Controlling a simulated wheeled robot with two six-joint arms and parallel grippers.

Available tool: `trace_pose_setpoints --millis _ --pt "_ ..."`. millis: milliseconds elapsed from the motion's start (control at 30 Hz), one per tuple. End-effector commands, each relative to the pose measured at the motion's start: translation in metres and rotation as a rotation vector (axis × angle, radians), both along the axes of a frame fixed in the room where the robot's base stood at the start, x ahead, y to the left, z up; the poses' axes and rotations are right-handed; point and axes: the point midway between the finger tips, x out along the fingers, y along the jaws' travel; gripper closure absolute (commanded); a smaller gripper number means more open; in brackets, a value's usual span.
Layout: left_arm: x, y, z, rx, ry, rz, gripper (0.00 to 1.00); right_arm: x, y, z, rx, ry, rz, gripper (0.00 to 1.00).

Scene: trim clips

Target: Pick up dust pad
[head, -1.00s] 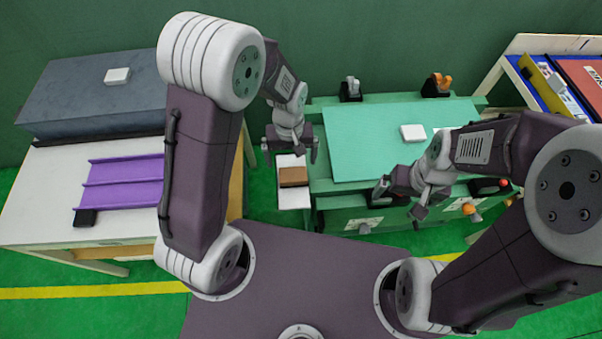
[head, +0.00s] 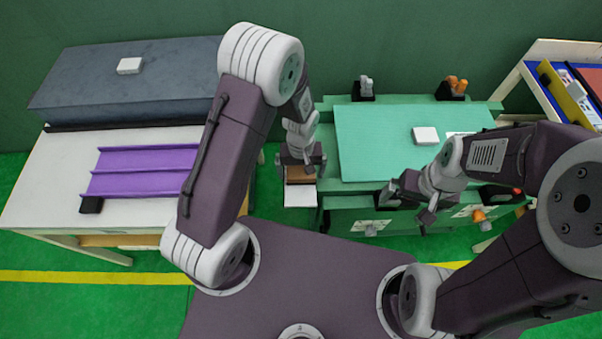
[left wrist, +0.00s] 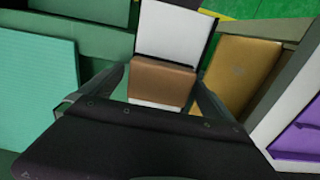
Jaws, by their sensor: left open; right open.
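The dust pad seems to be the brown block (head: 299,175) on the small white shelf (head: 300,196) beside the green workbench. It shows with a brown top and front in the left wrist view (left wrist: 160,82). My left gripper (head: 302,167) is open, pointing down right over the block, and partly hides it in the head view. In the left wrist view its two fingers stand either side of the block; I cannot tell whether they touch it. My right gripper (head: 413,196) is open and empty near the front edge of the green bench.
The green bench (head: 385,150) carries a white block (head: 425,135) and holders at its back. At left, a white table (head: 40,195) holds a purple tray (head: 145,172) and a grey case (head: 95,85). A tan panel (left wrist: 235,70) flanks the shelf in the wrist view.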

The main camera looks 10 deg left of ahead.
Motion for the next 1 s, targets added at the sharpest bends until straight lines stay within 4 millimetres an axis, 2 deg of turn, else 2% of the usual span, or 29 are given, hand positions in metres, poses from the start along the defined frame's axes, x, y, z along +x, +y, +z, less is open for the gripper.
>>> trace_pose_setpoints --millis 67,200,267,300,567,667,833,1000 --pt "0.0 0.0 0.0 0.0 0.0 0.0 0.0 0.0 0.0 0.0 0.0 0.0 0.0 0.0" --pt "0.0 0.0 0.001 0.0 0.0 0.0 0.39 0.0 0.0 0.0 0.0 0.0 0.0 0.0" --pt "0.0 0.0 0.001 0.0 0.0 0.0 0.56 0.0 0.0 0.0 0.0 0.0 0.0 0.0" --pt "0.0 0.0 0.001 0.0 0.0 0.0 0.6 0.0 0.0 0.0 0.0 0.0 0.0 0.0" --pt "0.0 0.0 0.003 -0.001 -0.001 0.0 0.6 0.0 0.0 0.001 0.0 0.0 0.0 0.0" --pt "0.001 0.0 0.013 0.0 -0.002 0.0 0.6 0.0 0.0 0.003 0.0 0.0 0.0 0.0" --pt "0.001 0.0 0.044 -0.002 -0.005 0.0 0.6 0.0 0.0 0.008 0.0 0.0 0.0 0.0" --pt "0.003 -0.039 0.065 -0.001 -0.003 -0.007 0.6 0.0 0.0 0.01 0.0 0.0 0.0 0.0"
